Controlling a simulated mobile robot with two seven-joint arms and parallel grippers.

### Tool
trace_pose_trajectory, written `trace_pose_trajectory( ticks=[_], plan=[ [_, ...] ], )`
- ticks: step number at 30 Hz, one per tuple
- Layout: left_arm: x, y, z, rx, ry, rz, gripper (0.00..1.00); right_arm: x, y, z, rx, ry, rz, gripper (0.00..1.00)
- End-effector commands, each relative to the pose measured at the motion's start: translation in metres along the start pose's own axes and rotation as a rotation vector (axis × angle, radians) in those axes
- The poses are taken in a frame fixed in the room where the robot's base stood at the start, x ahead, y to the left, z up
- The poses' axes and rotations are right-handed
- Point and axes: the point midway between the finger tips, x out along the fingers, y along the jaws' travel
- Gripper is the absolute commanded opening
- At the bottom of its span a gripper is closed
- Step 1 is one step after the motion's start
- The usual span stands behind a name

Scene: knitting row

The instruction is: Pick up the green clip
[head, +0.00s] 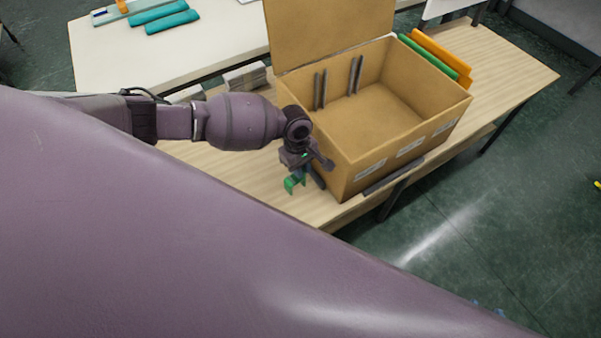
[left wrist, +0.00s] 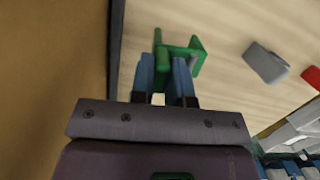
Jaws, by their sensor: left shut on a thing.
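The green clip (head: 293,184) shows in the head view beside the near left corner of the open cardboard box (head: 408,157), over the wooden table. My left gripper (head: 297,172) is shut on it. In the left wrist view, the green clip (left wrist: 190,57) sits between the two blue fingers of my left gripper (left wrist: 166,72), sticking out past their tips. I cannot tell whether the clip touches the tabletop. My right gripper is not in view.
The box wall (left wrist: 52,80) stands close to my left gripper. A grey block (left wrist: 265,63) and a red piece (left wrist: 312,77) lie on the table (head: 515,75). Orange and green panels (head: 436,58) stand behind the box. A white table (head: 215,45) is at the back.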

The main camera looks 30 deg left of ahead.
Motion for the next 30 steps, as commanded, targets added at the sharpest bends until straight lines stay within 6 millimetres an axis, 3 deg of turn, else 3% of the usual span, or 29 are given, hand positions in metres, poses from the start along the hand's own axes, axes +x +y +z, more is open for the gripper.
trace_pose_trajectory(
  ticks=[1,7,15,21,30],
  plan=[
    [-0.016,0.0,0.002,0.002,0.001,0.003,0.0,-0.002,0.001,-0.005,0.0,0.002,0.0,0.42],
    [-0.068,0.0,0.01,0.001,0.001,0.002,0.0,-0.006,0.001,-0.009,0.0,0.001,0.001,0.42],
    [-0.124,0.0,0.018,0.002,0.002,0.003,0.0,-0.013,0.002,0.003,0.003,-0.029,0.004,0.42],
    [-0.147,0.0,0.022,0.0,0.002,0.0,0.0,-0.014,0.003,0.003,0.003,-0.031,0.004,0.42],
    [-0.154,0.0,0.023,0.0,0.001,0.0,0.0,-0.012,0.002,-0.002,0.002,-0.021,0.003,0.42]
  ],
)
